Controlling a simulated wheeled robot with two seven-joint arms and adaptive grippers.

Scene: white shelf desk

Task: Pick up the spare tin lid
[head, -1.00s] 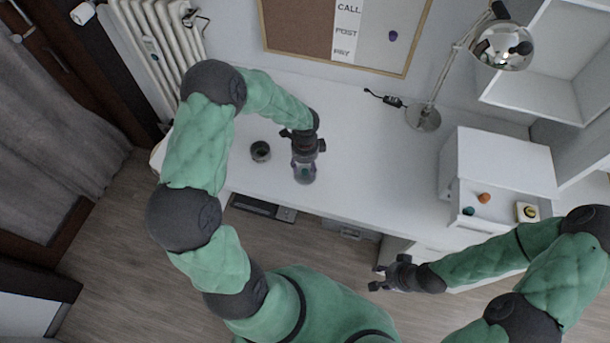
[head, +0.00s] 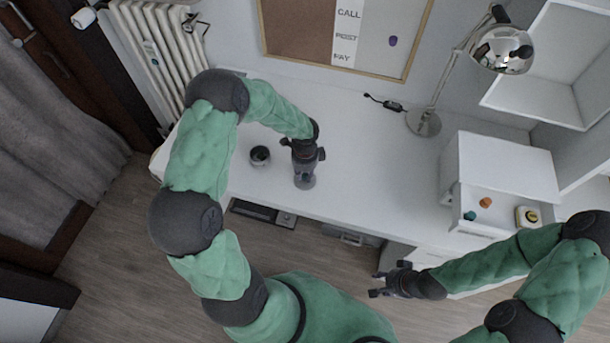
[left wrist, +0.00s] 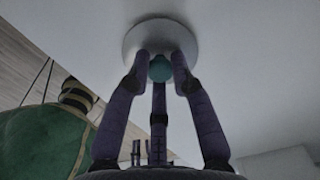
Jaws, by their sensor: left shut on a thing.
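The spare tin lid is a round grey disc with a teal knob (left wrist: 161,68), and its rim (left wrist: 134,38) shows in the left wrist view. My left gripper (left wrist: 160,62) has its purple fingers closed around the knob. In the head view my left gripper (head: 304,170) is over the white desk, and the lid (head: 305,184) shows as a small grey disc at its fingertips. I cannot tell whether the lid touches the desk. My right gripper (head: 376,283) is open and empty, in front of the desk. A dark, open round tin (head: 260,155) stands left of my left gripper.
A white drawer unit (head: 497,165) stands at the right, with an orange knob (head: 485,202), a teal knob (head: 470,215) and a yellow-black item (head: 527,216) in its open drawer. A lamp (head: 424,122) stands at the back. The desk's middle is clear.

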